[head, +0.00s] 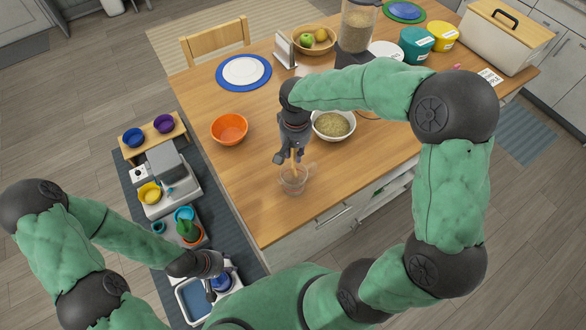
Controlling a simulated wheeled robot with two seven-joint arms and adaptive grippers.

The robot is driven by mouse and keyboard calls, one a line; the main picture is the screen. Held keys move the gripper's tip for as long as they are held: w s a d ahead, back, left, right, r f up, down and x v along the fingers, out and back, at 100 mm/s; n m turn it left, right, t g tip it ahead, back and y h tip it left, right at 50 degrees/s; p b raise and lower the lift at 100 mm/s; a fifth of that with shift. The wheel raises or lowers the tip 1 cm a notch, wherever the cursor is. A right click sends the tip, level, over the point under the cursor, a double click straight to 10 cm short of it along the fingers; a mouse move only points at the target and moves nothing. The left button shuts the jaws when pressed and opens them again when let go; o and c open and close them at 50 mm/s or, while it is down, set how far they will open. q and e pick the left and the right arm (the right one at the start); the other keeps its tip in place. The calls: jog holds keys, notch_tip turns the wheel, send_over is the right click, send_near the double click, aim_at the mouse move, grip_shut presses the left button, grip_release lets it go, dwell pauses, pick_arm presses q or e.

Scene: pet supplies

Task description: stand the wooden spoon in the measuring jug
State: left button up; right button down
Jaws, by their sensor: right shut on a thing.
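The clear measuring jug (292,184) stands upright near the front left edge of the wooden table (262,211). My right gripper (292,155) is directly above the jug and shut on the wooden spoon (295,160). The spoon points downward, with its lower part at or inside the jug's mouth; I cannot tell whether it touches the bottom. Its upper part is hidden by the gripper. My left gripper (213,287) is low at the left, over the blue tray area, off the table. It is small and dark, so its jaw opening is unclear.
An orange bowl (230,129) stands left of the jug, and a white bowl of grain (333,124) stands behind right. A blue-rimmed plate (243,72) is farther back. A plant pot (190,233) is near my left arm. The table's front left corner is clear.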

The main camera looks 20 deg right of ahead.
aim_at(295, 167)
jog(key=shift+s+f, duration=0.1)
jog(key=shift+f, duration=3.3)
jog(key=shift+f+b, duration=0.15)
jog(key=shift+b, duration=0.25)
jog(key=c, duration=1)
grip_release()
jog(key=shift+c, duration=0.2)
jog(key=shift+r+p, duration=0.3)
jog(key=shift+r, duration=0.3)
notch_tip(295, 167, up, 11)
jog(key=shift+s+r, duration=0.15)
